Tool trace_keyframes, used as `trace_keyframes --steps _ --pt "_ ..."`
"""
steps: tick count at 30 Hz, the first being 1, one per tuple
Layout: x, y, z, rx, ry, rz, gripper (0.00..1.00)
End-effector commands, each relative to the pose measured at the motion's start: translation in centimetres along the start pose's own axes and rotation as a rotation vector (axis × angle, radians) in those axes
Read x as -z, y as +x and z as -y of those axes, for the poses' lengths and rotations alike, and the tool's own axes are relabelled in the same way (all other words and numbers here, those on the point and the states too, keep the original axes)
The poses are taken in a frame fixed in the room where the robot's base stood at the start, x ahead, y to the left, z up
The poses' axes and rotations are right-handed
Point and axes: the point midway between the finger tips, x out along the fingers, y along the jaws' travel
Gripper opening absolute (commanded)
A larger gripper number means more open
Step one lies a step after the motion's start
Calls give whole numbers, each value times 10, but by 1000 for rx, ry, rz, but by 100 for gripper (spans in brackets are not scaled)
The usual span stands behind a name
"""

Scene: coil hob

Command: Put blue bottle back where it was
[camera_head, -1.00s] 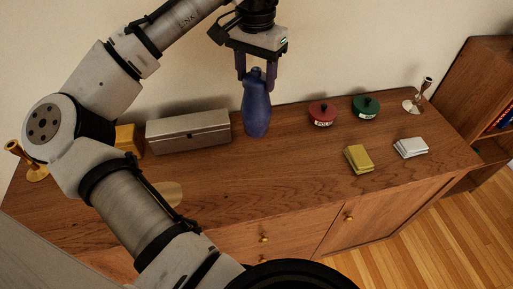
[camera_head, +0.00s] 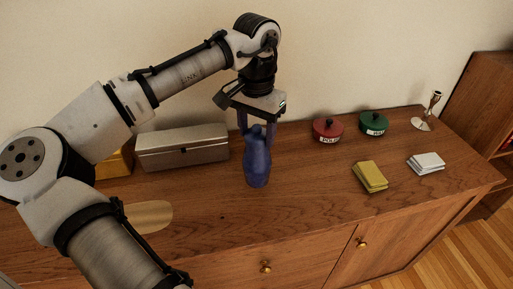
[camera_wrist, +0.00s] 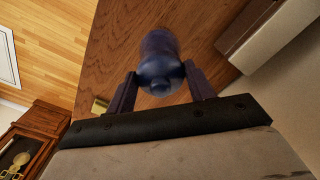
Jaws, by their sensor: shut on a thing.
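The blue bottle (camera_head: 257,163) is upright in the head view, over the middle of the wooden sideboard top (camera_head: 300,195). My gripper (camera_head: 257,130) is shut on its upper part from above. In the wrist view the bottle (camera_wrist: 160,58) sits between the two dark fingers, seen from its top. I cannot tell whether the bottle's base touches the wood. A pale oval patch (camera_head: 149,216) lies on the sideboard top, to the left and front of the bottle.
A silver box (camera_head: 184,150) stands left of the bottle, with a yellow box (camera_head: 115,163) beyond it. Red (camera_head: 328,130) and green (camera_head: 373,123) lidded pots, a candlestick (camera_head: 428,113), yellow (camera_head: 370,176) and white (camera_head: 426,163) stacks stand right. Wood before the bottle is clear.

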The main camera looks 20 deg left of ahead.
Motion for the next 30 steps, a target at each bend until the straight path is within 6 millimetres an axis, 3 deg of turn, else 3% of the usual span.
trace_keyframes --steps 9,22,23,27,30 --pt "0 39 0 2 -1 -1 1" --pt "0 42 0 -1 0 -1 1" --pt "0 41 0 -1 0 0 57" --pt "0 41 0 0 0 0 75" --pt "0 41 0 0 0 0 75"
